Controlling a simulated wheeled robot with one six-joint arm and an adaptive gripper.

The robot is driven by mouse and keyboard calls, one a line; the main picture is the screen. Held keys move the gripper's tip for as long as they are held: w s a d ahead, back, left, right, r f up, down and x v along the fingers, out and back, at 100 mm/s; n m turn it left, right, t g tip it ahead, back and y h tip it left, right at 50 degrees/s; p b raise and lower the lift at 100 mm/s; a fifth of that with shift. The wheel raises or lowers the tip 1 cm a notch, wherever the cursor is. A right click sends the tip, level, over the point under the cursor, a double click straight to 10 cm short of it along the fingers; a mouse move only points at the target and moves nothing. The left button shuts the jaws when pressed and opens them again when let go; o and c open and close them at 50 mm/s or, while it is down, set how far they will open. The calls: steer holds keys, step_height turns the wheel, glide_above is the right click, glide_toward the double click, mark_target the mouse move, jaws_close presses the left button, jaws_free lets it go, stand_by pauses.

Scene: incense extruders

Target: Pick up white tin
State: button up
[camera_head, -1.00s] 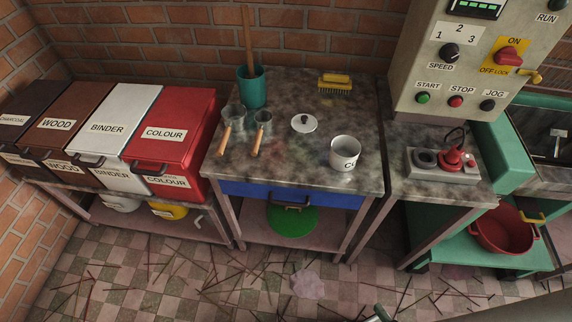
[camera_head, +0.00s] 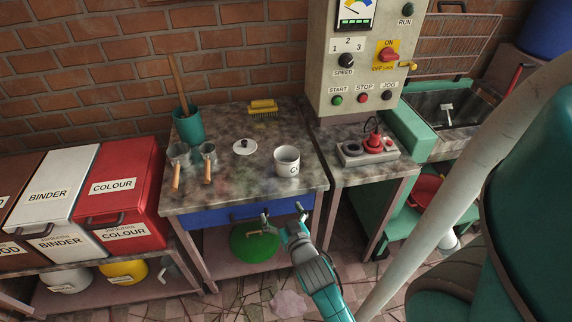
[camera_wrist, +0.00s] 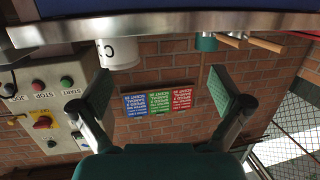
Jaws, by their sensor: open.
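The white tin (camera_head: 287,161) stands upright on the mottled worktop (camera_head: 230,183), near its front right, with dark lettering on its side. Its open top faces up. In the wrist view, which is upside down, the tin (camera_wrist: 118,54) shows beyond the metal table edge, left of the middle. My gripper (camera_head: 283,212) is open and empty, in front of the worktop's front edge and apart from the tin. Its two spread fingers also show in the wrist view (camera_wrist: 160,88), with nothing between them.
A white lid with a dark knob (camera_head: 244,147) lies left of the tin. Two wooden-handled scoops (camera_head: 207,163), a teal pot (camera_head: 188,126) and a yellow brush (camera_head: 263,107) are farther off. A control panel (camera_head: 360,62) stands at right. A blue drawer (camera_head: 245,212) lies below.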

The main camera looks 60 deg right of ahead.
steer(key=m+g+h, duration=0.2)
glide_toward(290, 169)
steer(key=r+x, duration=0.1)
steer(key=x, duration=0.8)
steer(key=shift+s+a+f, duration=0.1)
steer(key=shift+f, duration=0.3)
steer(key=shift+f+x, duration=0.2)
steer(key=shift+x, duration=1.25)
steer(key=shift+f+x, duration=0.15)
steer(key=shift+x, duration=1.35)
steer(key=shift+a, duration=0.15)
steer(key=c, duration=1.3)
